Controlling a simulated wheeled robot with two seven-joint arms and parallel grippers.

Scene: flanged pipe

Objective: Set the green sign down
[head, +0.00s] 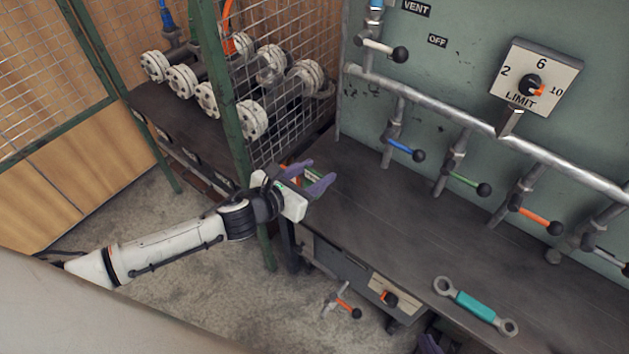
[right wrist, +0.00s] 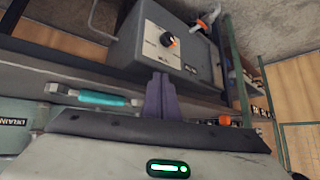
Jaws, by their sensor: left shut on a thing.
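My left gripper (head: 318,176) is above the left end of the dark bench top (head: 375,215), near the mesh cage. It is shut on the green sign (head: 312,174), which shows only as a small green and pale strip between the purple fingers. The fingers hide most of the sign, and I cannot tell whether it touches the bench. My right gripper (right wrist: 160,96) has its two purple fingers together with nothing visible between them. Only a bit of it shows at the bottom edge of the head view (head: 430,344).
A teal double-ended wrench (head: 475,304) lies near the bench's front edge. Pipes with blue (head: 405,149), green (head: 469,184) and orange (head: 536,217) valve handles stand along the back. A green-framed mesh cage (head: 290,75) stands left. The bench middle is clear.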

